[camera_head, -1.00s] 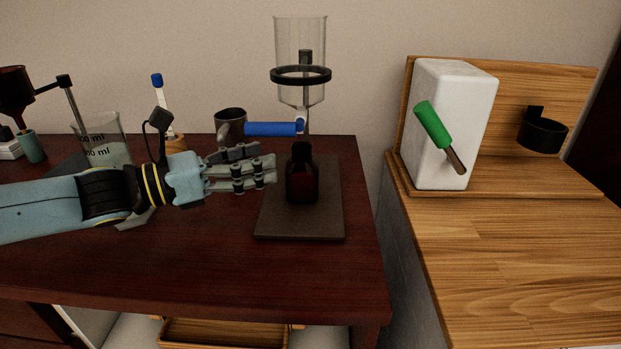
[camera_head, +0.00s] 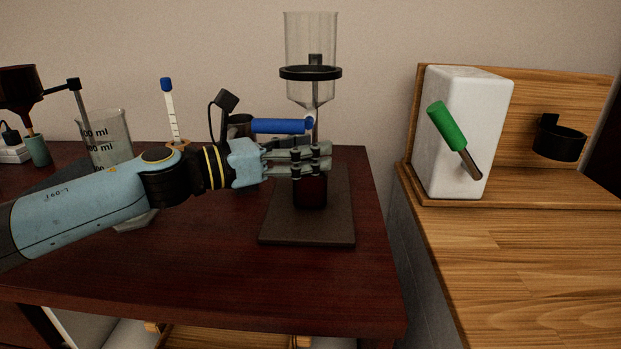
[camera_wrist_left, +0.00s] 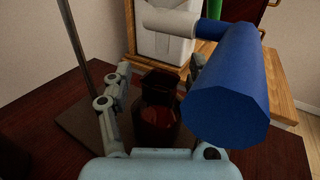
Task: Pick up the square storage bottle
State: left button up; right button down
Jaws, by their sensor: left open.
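The square storage bottle (camera_head: 311,192) is dark brown-red and stands upright on the dark base plate (camera_head: 305,233) of the stand, below the clear dropping funnel (camera_head: 311,50). My left gripper (camera_head: 311,160) is at the bottle's upper part, and its fingers hide the neck in the head view. In the left wrist view the bottle (camera_wrist_left: 157,118) stands between the two open fingers (camera_wrist_left: 153,95). I cannot tell whether a finger touches it. My right gripper is not in view.
The funnel's blue stopcock handle (camera_head: 280,126) is just above my left gripper and looms large in the left wrist view (camera_wrist_left: 228,85). A beaker (camera_head: 108,140) stands at the left.

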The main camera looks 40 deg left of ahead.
pick_arm(q)
jog(key=shift+w+d, duration=0.15)
jog(key=shift+w, duration=0.05)
jog(key=shift+f, duration=0.1)
grip_shut()
dwell(0.4)
